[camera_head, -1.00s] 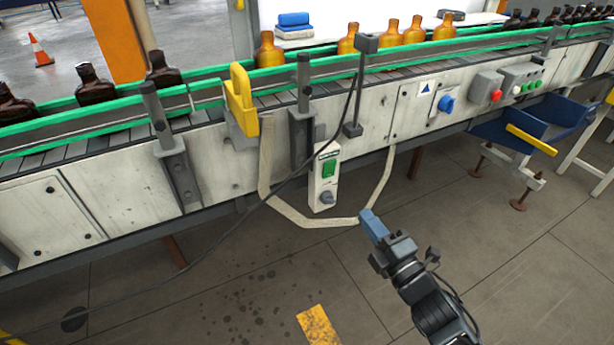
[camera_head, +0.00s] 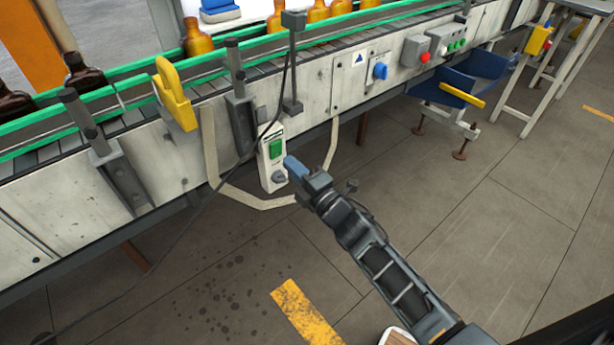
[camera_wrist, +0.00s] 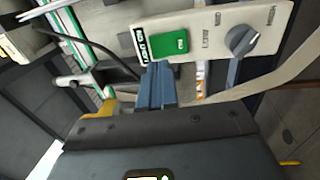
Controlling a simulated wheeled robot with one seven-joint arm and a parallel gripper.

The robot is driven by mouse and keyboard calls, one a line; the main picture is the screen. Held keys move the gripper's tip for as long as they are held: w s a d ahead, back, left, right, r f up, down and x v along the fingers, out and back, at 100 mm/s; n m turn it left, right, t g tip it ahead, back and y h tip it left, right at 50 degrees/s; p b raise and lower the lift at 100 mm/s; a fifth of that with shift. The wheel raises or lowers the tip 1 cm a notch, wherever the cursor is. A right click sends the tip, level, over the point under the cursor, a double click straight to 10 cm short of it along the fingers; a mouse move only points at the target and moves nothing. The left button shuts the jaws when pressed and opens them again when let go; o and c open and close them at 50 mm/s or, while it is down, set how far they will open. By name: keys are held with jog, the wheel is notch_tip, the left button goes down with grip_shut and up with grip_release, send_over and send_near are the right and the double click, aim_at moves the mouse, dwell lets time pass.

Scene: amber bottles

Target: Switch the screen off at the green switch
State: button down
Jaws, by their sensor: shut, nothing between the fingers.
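The green switch (camera_head: 276,147) is on a pale upright switch box (camera_head: 266,173) at the front of the conveyor. A grey knob (camera_head: 279,177) sits below it. In the wrist view the green switch (camera_wrist: 168,46) faces me, with the grey knob (camera_wrist: 241,40) to its right on the same pale panel. My gripper (camera_head: 293,165) is shut and empty, its blue fingertips just right of the box in the head view. In the wrist view my fingertips (camera_wrist: 157,72) are just below the green switch and overlap the panel's lower edge. I cannot tell whether they touch it. No screen is recognisable.
The conveyor carries several amber bottles (camera_head: 198,40). A yellow bracket (camera_head: 176,94) and a dark post (camera_head: 241,100) stand left of the box. A black cable (camera_head: 200,212) hangs in front. A blue knob (camera_head: 380,71) and red button (camera_head: 424,57) lie right. Floor in front is open.

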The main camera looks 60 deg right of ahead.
aim_at(275, 147)
jog(key=shift+p+x, duration=0.4)
jog(key=shift+x, duration=1.8)
jog(key=shift+w+r, duration=0.15)
jog(key=shift+w, duration=0.15)
jog(key=shift+s, duration=0.1)
